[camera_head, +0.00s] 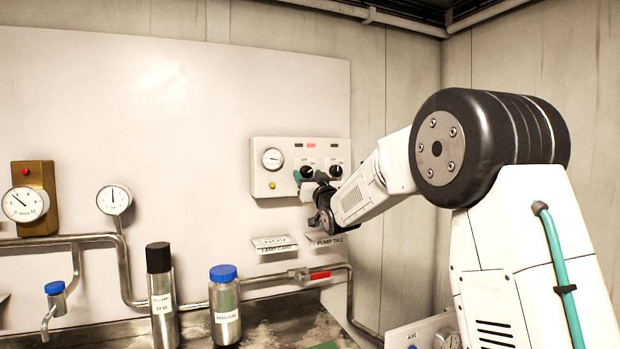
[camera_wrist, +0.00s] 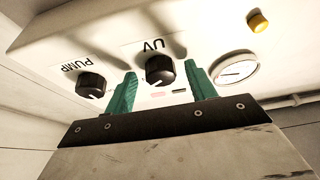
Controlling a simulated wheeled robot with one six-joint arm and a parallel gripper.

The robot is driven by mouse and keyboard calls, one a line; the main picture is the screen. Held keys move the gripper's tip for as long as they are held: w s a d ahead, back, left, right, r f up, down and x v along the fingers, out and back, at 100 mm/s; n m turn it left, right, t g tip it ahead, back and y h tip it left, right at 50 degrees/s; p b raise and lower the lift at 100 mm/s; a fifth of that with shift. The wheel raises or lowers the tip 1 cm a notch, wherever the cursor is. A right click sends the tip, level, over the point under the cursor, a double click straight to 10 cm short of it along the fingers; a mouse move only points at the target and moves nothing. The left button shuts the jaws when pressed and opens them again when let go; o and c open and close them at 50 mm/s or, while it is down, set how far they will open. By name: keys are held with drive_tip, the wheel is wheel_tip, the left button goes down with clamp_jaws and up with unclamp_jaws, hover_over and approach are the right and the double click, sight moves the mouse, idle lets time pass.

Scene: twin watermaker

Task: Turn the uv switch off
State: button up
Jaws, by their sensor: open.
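The UV switch is a black rotary knob (camera_wrist: 160,69) under a "UV" label, upside down in the wrist view. It has a white pointer mark. My gripper (camera_wrist: 162,86) is open, with its green fingers on either side of the UV knob; I cannot tell whether they touch it. In the head view the control panel (camera_head: 262,183) is on the back wall, and my gripper (camera_head: 307,177) is at its front. There the UV knob (camera_head: 306,171) is partly hidden by my gripper.
The black pump knob (camera_wrist: 91,84) sits beside the UV knob, close to one finger. A gauge (camera_wrist: 235,69) and a yellow button (camera_wrist: 258,21) are on the other side. Below the panel are card holders (camera_head: 274,244), a pipe with a red-handled valve (camera_head: 319,275) and a blue-capped bottle (camera_head: 225,306).

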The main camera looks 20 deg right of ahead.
drive_tip(key=c, duration=1)
drive_tip(key=shift+n+y, duration=0.4)
drive_tip(key=shift+n, duration=0.2)
drive_tip(key=n+y, duration=0.1)
drive_tip(key=n, duration=0.1)
drive_tip(key=n+y, duration=0.1)
drive_tip(key=n, duration=0.1)
drive_tip(key=n+y, duration=0.1)
drive_tip(key=n, duration=0.1)
drive_tip(key=shift+d+r+n+g, duration=0.1)
drive_tip(key=shift+d+n+g, duration=0.2)
drive_tip(key=shift+n+g, duration=0.1)
drive_tip(key=n+g+y, duration=0.1)
drive_tip(key=n, duration=0.1)
drive_tip(key=n+y, duration=0.1)
drive_tip(key=n, duration=0.2)
drive_tip(key=n+g+y, duration=0.1)
drive_tip(key=n, duration=0.2)
drive_tip(key=shift+d+r+g, duration=0.15)
drive_tip(key=shift+d+g, duration=0.05)
drive_tip(key=shift+g, duration=0.1)
drive_tip(key=shift+n, duration=0.3)
drive_tip(key=o, duration=1)
